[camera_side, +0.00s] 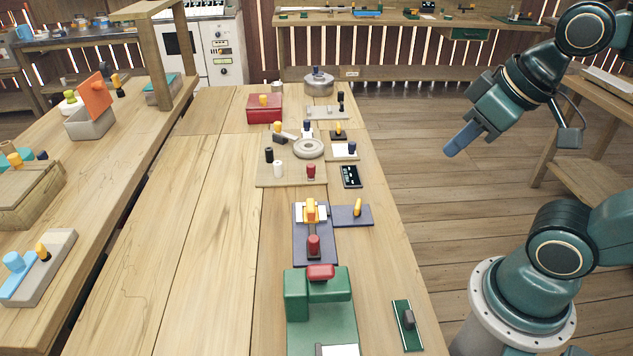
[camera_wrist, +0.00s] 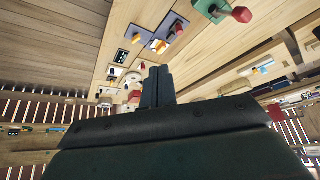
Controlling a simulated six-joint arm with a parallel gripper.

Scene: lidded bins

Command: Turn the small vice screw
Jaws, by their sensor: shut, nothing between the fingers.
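I cannot tell for sure which fixture is the small vice. A blue-grey plate (camera_side: 314,244) on the bench carries a yellow part (camera_side: 310,210) and a red knob (camera_side: 313,245). In front of it stands a green block fixture (camera_side: 297,299) with a red top piece (camera_side: 321,271). My gripper (camera_side: 455,149) is shut and empty, raised over the floor right of the bench, well apart from every fixture. Its fingers (camera_wrist: 158,86) also show in the wrist view, together with nothing between them. The green fixture's red piece (camera_wrist: 242,14) shows there at the top.
A smaller plate with a yellow lever (camera_side: 357,207), a black panel (camera_side: 351,177) and a green strip with a grey knob (camera_side: 409,318) lie near the bench's right edge. A red box (camera_side: 264,112) and a lidded pot (camera_side: 319,84) stand farther back. The bench's left half is bare.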

